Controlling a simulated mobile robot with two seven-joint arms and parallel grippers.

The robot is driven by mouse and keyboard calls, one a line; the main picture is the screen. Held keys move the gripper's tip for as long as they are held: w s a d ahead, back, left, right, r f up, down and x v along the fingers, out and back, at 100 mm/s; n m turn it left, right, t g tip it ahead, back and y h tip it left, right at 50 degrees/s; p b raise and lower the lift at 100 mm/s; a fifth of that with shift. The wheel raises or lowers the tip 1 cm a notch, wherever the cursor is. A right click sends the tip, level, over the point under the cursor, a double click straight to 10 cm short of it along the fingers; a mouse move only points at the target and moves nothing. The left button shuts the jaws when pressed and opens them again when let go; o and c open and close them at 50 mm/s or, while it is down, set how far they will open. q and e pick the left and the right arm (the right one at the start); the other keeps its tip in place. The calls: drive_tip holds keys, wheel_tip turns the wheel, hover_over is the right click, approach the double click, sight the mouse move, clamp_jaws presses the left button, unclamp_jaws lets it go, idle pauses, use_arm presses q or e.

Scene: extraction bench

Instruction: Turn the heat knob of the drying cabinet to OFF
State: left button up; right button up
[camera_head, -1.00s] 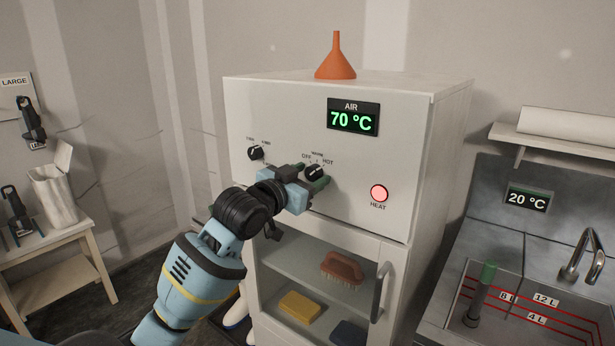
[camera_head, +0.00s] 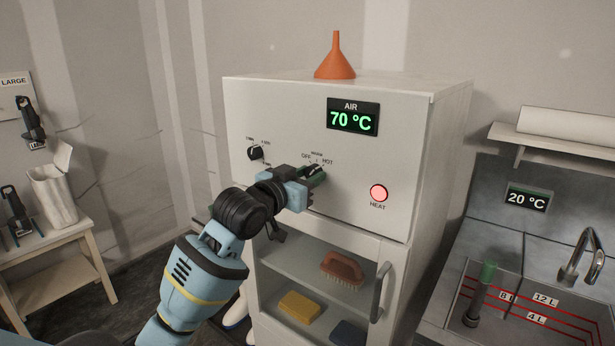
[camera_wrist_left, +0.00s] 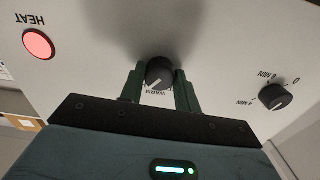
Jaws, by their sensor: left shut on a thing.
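The heat knob (camera_head: 314,170) is a black dial on the white drying cabinet (camera_head: 240,110), below the OFF, WARM and HOT labels. In the left wrist view, which is upside down, the knob (camera_wrist_left: 159,72) sits between the two green fingers of my left gripper (camera_wrist_left: 160,88). Its white mark appears to point toward the HOT side. My left gripper (camera_head: 317,176) is shut on the knob and partly hides it in the head view. The red HEAT lamp (camera_head: 379,193) is lit and the AIR display (camera_head: 352,118) reads 70 °C. My right gripper is out of view.
A timer knob (camera_head: 255,152) is left of the heat knob. An orange funnel (camera_head: 335,58) stands on top of the cabinet. Below are the cabinet door with its handle (camera_head: 378,294) and a brush (camera_head: 342,268) inside. A sink (camera_head: 530,300) is at right.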

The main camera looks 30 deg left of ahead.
use_arm(q)
drive_tip(key=n, duration=1.2)
drive_tip(key=shift+n, duration=2.2)
drive_tip(key=o, duration=1)
drive_tip(key=shift+s, duration=0.15)
drive_tip(key=shift+s+a, duration=0.15)
drive_tip(key=shift+s, duration=1.75)
drive_tip(key=shift+s+a, duration=0.15)
drive_tip(key=shift+s, duration=1.75)
